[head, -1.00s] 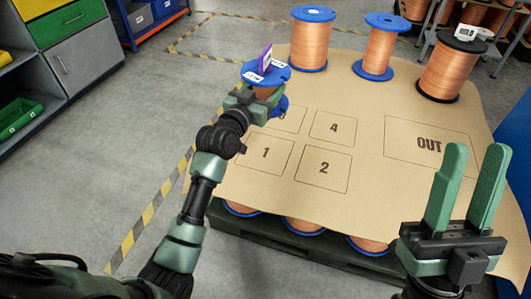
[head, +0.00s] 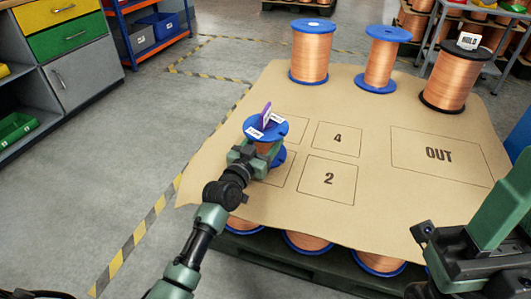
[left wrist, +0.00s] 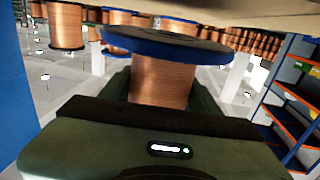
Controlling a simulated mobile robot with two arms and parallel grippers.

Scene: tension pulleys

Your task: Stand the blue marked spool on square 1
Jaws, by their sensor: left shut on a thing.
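The blue marked spool (head: 266,127) has copper winding, blue flanges and a purple and white tag on top. My left gripper (head: 252,156) is shut on its winding. The spool looks upright, over the left squares. Its blue flange also shows in the left wrist view (left wrist: 165,44). Square 1 is mostly hidden behind the spool and my arm; only its right edge (head: 292,172) shows. I cannot tell whether the lower flange touches the board. My right gripper (head: 505,205) is at the right edge, partly cut off, with empty fingers, far from the spool.
The cardboard top (head: 385,222) also bears squares 2 (head: 328,178) and 4 (head: 337,138) and an OUT box (head: 438,155), all empty. Two blue-flanged spools (head: 310,55) (head: 381,62) and a black-flanged spool (head: 449,80) stand along the back. Below are more spools (head: 308,242).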

